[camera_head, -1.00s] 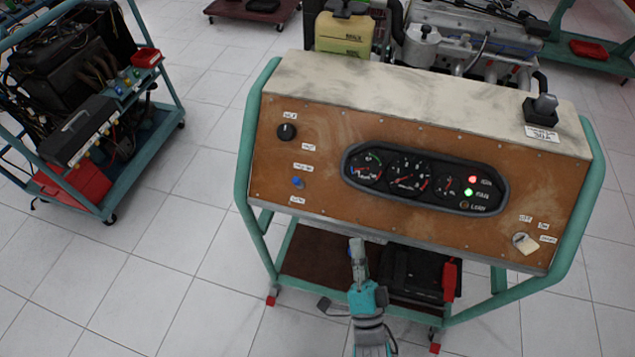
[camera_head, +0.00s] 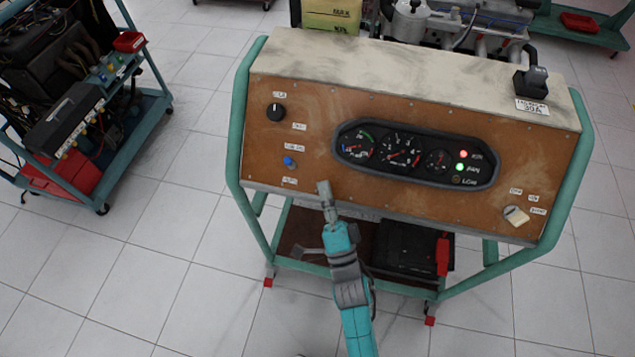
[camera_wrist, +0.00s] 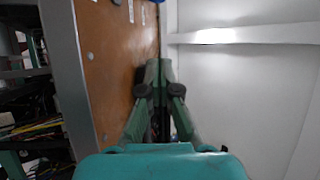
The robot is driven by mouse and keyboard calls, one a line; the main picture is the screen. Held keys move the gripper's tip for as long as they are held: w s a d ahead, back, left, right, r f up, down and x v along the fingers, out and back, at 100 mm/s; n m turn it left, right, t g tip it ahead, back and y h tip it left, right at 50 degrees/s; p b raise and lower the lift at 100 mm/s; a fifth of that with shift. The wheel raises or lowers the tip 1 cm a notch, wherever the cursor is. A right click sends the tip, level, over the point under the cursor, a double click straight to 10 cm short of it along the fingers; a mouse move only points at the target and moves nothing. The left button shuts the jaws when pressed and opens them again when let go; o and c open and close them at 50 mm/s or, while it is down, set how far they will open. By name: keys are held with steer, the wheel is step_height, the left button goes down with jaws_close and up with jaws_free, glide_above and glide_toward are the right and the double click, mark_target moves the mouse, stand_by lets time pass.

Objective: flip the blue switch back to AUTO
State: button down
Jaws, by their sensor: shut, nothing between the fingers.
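The blue switch (camera_head: 289,162) sits on the left part of the brown panel (camera_head: 320,115), between two small white labels, one above and one below. The label print is too blurred to read. In the wrist view a small blue piece shows at the top edge of the panel (camera_wrist: 110,65). My gripper (camera_head: 323,187) is shut and empty. It is in front of the panel's lower edge, to the right of and below the switch, apart from it. In the wrist view its closed fingers (camera_wrist: 158,68) point along the panel face.
A black knob (camera_head: 276,112) is above the switch. A gauge cluster (camera_head: 415,153) with a red and a green light is right of it. A key switch (camera_head: 516,215) is at lower right. Green tube rails (camera_head: 240,110) frame the panel. Another trainer cart (camera_head: 130,150) stands at left.

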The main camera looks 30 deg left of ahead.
mark_target(301, 182)
steer(key=x, duration=0.8)
steer(key=shift+s+a+f, duration=0.3)
steer(key=shift+s+a, duration=0.25)
steer(key=shift+a, duration=0.1)
steer(key=shift+s+a+f, duration=0.45)
steer(key=shift+s+a, duration=0.1)
steer(key=shift+s, duration=0.2)
steer(key=shift+a, duration=0.1)
steer(key=shift+n, duration=0.3)
